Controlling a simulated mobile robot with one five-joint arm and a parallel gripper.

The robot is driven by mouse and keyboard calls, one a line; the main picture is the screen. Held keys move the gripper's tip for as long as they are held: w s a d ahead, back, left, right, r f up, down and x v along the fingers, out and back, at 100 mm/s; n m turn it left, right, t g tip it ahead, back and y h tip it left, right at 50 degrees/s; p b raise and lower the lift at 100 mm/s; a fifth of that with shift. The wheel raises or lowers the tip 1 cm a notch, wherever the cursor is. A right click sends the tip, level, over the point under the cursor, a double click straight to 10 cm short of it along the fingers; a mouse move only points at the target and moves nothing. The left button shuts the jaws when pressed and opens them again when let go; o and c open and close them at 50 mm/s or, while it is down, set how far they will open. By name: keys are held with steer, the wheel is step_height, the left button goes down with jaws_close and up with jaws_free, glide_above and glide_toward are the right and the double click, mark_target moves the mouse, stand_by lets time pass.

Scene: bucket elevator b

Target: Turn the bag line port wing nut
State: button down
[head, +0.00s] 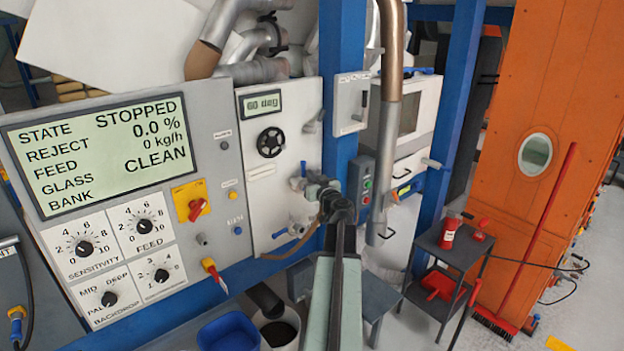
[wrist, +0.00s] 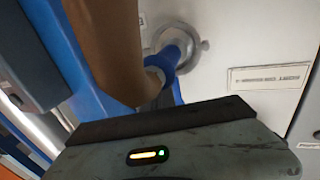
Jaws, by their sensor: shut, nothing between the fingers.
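My gripper (head: 326,192) is at the end of my arm in front of the white cabinet panel (head: 262,200) in the head view. It is shut, with nothing seen held, and it hides part of the pale port fittings (head: 302,208) behind it. In the wrist view a grey round port flange (wrist: 203,45) with a blue fitting (wrist: 178,50) sits on the white panel, partly behind a brown hose (wrist: 108,45). I cannot tell whether the blue fitting is the wing nut. The fingertips and any contact are hidden in the wrist view.
The control panel (head: 226,130) with its display (head: 100,150) is at the left. A blue post (head: 341,110) stands right behind my gripper. A blue bin (head: 228,334) and a white bucket (head: 280,330) are below. A dark trolley (head: 455,245) and broom (head: 540,230) stand right.

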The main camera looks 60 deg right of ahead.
stand_by(0.4)
steer(key=shift+d, duration=0.1)
steer(key=v, duration=0.8)
